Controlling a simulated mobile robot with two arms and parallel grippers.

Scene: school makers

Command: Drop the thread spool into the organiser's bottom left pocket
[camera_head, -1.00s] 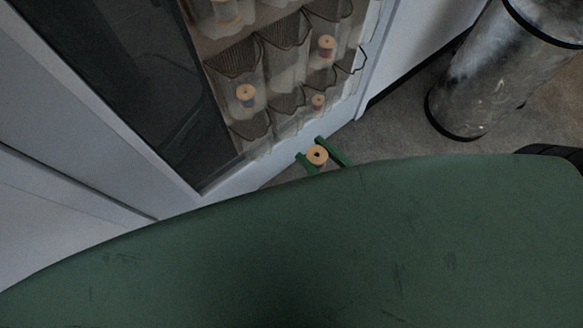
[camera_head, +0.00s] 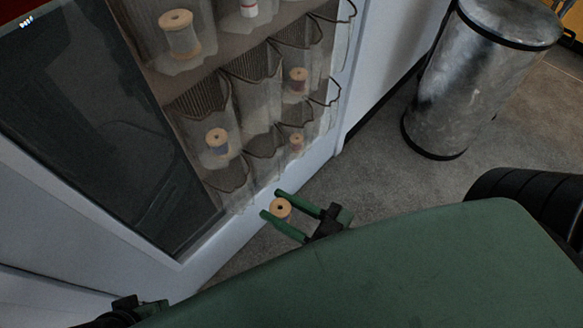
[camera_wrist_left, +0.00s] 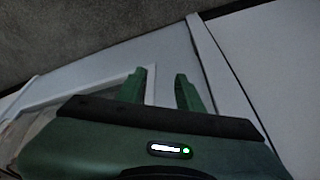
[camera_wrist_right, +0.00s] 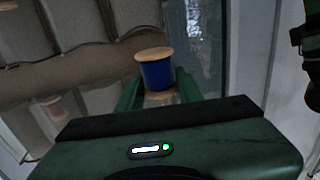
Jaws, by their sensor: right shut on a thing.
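My right gripper (camera_head: 280,204) is shut on a thread spool (camera_head: 281,208) with a tan wooden top. In the right wrist view the spool (camera_wrist_right: 156,75) shows blue thread and stands upright between the fingers. The hanging organiser (camera_head: 190,79) with clear, dark-edged pockets is on the white panel. Its bottom left pocket (camera_head: 231,180) appears empty, up and left of the held spool, which is outside and apart from it.
A metal bin (camera_head: 450,85) stands right; grey carpet between is clear.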

